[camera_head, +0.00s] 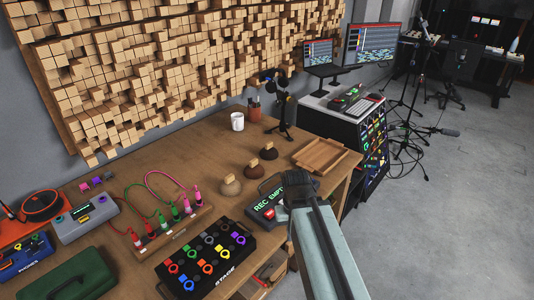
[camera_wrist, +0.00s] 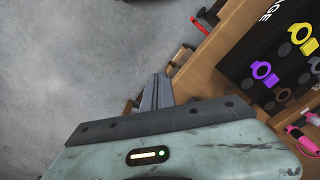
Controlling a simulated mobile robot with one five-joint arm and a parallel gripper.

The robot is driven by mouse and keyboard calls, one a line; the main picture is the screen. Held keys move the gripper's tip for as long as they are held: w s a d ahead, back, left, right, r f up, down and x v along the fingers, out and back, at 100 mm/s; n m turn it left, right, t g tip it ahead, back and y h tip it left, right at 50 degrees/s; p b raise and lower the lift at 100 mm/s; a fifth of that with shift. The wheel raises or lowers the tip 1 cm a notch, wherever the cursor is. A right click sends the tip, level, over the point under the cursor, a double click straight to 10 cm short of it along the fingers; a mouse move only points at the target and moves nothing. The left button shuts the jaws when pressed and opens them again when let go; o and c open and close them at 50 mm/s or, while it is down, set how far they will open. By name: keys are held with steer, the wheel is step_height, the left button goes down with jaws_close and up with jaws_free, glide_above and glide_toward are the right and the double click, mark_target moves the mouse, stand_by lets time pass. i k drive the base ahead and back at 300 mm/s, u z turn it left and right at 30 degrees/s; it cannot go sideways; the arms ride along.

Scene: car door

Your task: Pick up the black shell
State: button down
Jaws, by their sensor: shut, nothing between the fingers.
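Three small rounded shells with light wooden grips stand in a slanting row on the wooden table in the head view. The middle one (camera_head: 254,171) looks darkest, a very dark brown or black. A grey-tan shell (camera_head: 231,187) is in front of it to the left, and a brown shell (camera_head: 269,154) is behind it to the right. My gripper (camera_head: 299,188) is shut and empty, to the right of the shells and apart from them, near the table's right edge. In the wrist view, my closed fingers (camera_wrist: 157,92) point past the table edge, and no shell is visible there.
A black sign box reading REC EMPTY (camera_head: 268,204) lies left of my gripper. A wooden tray (camera_head: 320,156) sits behind it. A pedal board (camera_head: 207,260), cable block (camera_head: 172,232), white mug (camera_head: 237,121) and microphone stand (camera_head: 283,115) also occupy the table. Grey floor is open at right.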

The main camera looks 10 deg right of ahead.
mark_target(268, 152)
steer(key=u, duration=0.05)
steer(key=k, duration=0.5)
steer(key=u, duration=3.8)
steer(key=k, duration=2.45)
steer(key=z, duration=1.45)
steer(key=i, duration=0.9)
